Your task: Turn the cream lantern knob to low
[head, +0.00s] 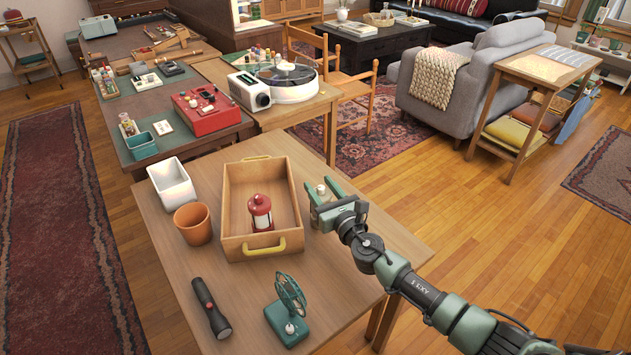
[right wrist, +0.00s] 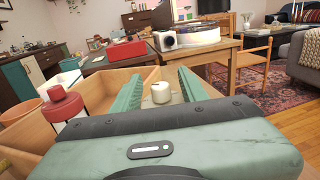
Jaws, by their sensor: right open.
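The cream lantern (head: 321,190) is on the wooden table, just right of the wooden tray. Most of it is hidden by my right gripper (head: 323,188), which is open with its green fingers either side of the lantern. In the right wrist view the cream lantern's pale round top (right wrist: 161,93) shows between the two fingers, with a gap on each side. Its knob cannot be made out. A red lantern (head: 260,212) stands upright inside the tray, and its red top (right wrist: 58,104) shows at the left of the right wrist view. My left gripper is not in view.
The wooden tray (head: 227,205) with a yellow handle is close left of the gripper. The table's right edge lies below my arm.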

